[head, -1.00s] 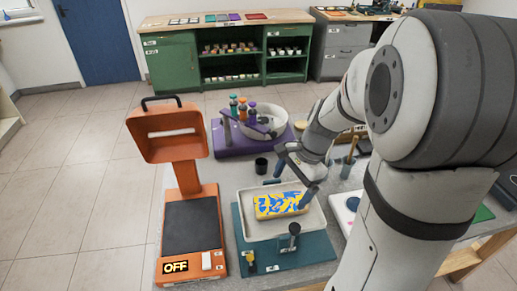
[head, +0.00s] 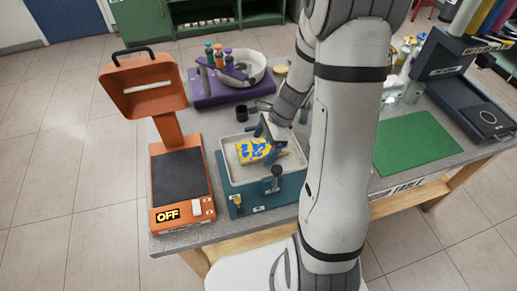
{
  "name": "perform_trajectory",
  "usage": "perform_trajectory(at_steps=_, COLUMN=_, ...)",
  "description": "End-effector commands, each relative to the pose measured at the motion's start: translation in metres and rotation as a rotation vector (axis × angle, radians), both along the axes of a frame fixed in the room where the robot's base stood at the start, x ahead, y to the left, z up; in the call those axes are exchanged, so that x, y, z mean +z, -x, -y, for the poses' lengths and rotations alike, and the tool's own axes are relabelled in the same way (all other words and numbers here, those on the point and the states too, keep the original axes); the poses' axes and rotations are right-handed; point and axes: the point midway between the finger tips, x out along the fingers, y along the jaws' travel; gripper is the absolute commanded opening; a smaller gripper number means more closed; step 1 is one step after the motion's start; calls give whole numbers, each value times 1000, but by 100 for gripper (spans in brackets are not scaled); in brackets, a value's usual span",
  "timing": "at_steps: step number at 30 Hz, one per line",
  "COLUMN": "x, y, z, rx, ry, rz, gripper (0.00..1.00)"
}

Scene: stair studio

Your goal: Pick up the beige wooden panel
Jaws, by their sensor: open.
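A slab with a yellow, blue and white painted surface (head: 252,153) lies in a shallow pale tray (head: 233,176) on a teal base (head: 288,192). I see no plain beige panel clearly and cannot tell whether this slab is the wooden panel. My gripper (head: 268,140) is open over the slab's upper right part and hides some of it. The head view does not show whether the fingers touch it.
An orange device (head: 178,182) reading OFF stands left of the tray. A purple base (head: 205,95) with a white bowl is behind, near a dark cup (head: 242,113). A dark post (head: 276,177) rises at the tray's front. A green mat (head: 412,142) lies clear at right.

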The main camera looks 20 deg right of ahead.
Motion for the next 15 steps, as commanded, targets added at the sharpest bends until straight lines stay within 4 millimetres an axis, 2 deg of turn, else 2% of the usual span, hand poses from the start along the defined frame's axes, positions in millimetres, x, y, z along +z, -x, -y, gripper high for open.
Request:
perform_trajectory(at_steps=5, x=0, y=0, z=0, rx=0, ry=0, rz=1, gripper=91)
perform_trajectory(at_steps=15, x=0, y=0, z=1, rx=0, ry=0, rz=1, gripper=64)
